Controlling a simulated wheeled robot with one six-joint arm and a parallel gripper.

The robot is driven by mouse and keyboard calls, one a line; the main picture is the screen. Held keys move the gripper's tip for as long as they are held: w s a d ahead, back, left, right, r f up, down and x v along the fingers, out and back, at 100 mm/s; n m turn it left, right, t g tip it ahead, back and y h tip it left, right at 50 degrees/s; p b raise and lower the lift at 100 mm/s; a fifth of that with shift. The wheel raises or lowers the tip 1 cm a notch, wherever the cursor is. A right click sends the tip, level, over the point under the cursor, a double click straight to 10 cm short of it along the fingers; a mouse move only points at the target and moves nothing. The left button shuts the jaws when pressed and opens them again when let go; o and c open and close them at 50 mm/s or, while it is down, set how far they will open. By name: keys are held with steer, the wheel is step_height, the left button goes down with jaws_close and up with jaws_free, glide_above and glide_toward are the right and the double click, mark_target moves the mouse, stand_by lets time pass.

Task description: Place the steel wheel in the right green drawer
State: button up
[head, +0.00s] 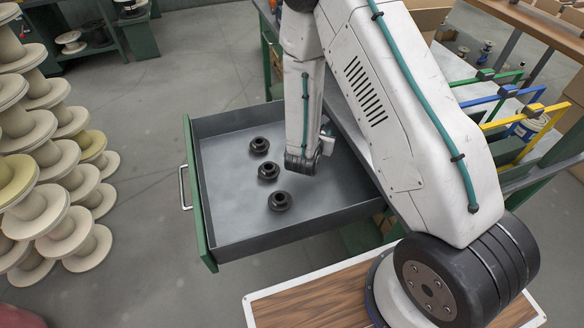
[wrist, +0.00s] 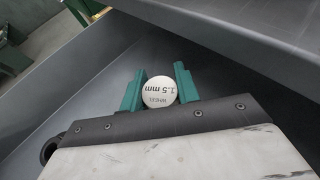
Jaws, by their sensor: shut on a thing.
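The steel wheel (wrist: 159,91) shows in the wrist view as a round pale face printed "WHEEL 1.5 mm". My gripper (wrist: 160,80) has its two green fingers shut on either side of it. Around them in the wrist view are the drawer's grey walls and floor. In the head view the green-fronted drawer (head: 225,205) is pulled open, and my arm's end is over its right part. The fingers and the held wheel are hidden there behind my arm. Whether the wheel touches the drawer floor I cannot tell.
Three dark spool-like pieces (head: 268,171) stand in a row in the middle of the drawer. The drawer floor left of them is clear. Stacked cream spools (head: 55,160) stand at the far left. Blue, green and yellow bars (head: 500,95) are on the bench at right.

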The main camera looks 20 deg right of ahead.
steer(key=s+d+f+m+h, duration=0.1)
steer(key=s+d+m+g+h, duration=0.1)
steer(key=shift+d+f+g, duration=0.3)
steer(key=shift+f, duration=0.05)
steer(key=shift+w+r+m, duration=0.1)
steer(key=shift+m, duration=0.2)
steer(key=w+a, duration=0.2)
steer(key=w, duration=0.2)
steer(key=w+a+f, duration=0.1)
steer(key=w+a, duration=0.1)
steer(key=w, duration=0.3)
steer(key=w+a, duration=0.2)
steer(key=w, duration=0.2)
steer(key=shift+w+a+f, duration=0.2)
steer(key=shift+w+a, duration=0.1)
steer(key=shift+a, duration=0.1)
steer(key=shift+w+f, duration=0.1)
steer(key=shift+f, duration=1.65)
steer(key=shift+f+g, duration=0.1)
steer(key=shift+g, duration=0.2)
steer(key=o, duration=1)
steer(key=shift+o, duration=0.2)
